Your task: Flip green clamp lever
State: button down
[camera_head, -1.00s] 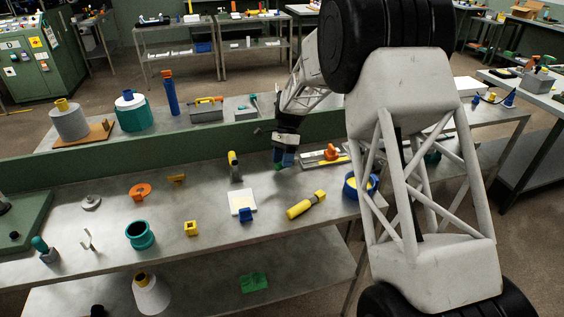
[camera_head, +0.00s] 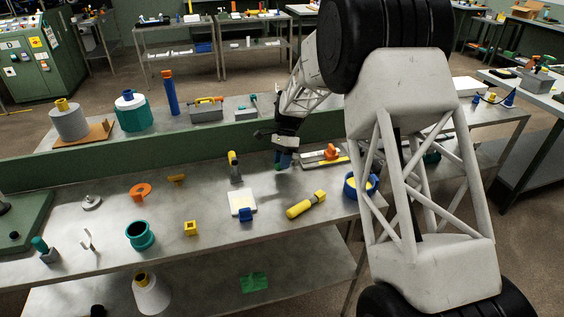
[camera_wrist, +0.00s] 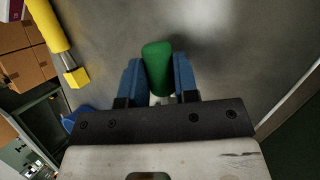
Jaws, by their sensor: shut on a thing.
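The green clamp lever (camera_wrist: 158,68) shows in the wrist view as a rounded green grip between my two blue fingers. My gripper (camera_wrist: 158,82) is shut on it, with one finger on each side. The rest of the clamp below the grip is mostly hidden by the gripper. In the head view my gripper (camera_head: 284,160) is low over the far part of the near bench, and only a small bit of green shows beneath it.
An orange-topped fixture (camera_head: 331,153) stands close to the right of my gripper. A yellow-handled tool (camera_head: 306,204) and a white block with a blue part (camera_head: 242,202) lie nearer. A green ledge (camera_head: 120,165) runs along the bench's back. The bench left of centre has free room.

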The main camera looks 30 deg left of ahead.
jog(key=shift+s+d+n, duration=0.1)
jog(key=shift+d+n, duration=0.05)
jog(key=shift+n, duration=0.15)
jog(key=n, duration=0.1)
jog(key=d+n+h, duration=0.1)
jog(key=shift+s+n+t, duration=0.25)
jog(key=shift+n+t, duration=0.05)
jog(key=d+n+h, duration=0.1)
jog(key=n, duration=0.1)
jog(key=d+n+t+h, duration=0.1)
jog(key=n, duration=0.1)
jog(key=shift+d, duration=0.15)
jog(key=n, duration=0.1)
jog(key=d+n+t, duration=0.1)
jog(key=n, duration=0.1)
jog(key=shift+w+d+r+t+h, duration=0.1)
jog(key=shift+w+d+t+h, duration=0.05)
jog(key=shift+t+h, duration=0.2)
jog(key=shift+w+d+n+t+h, duration=0.25)
jog(key=shift+d+n+t, duration=0.15)
jog(key=shift+n, duration=0.55)
jog(key=shift+w+d+n+t+h, duration=0.1)
jog(key=shift+w+d+n+t, duration=0.2)
jog(key=shift+n, duration=0.65)
jog(key=c, duration=0.9)
grip_release()
jog(key=shift+o, duration=0.2)
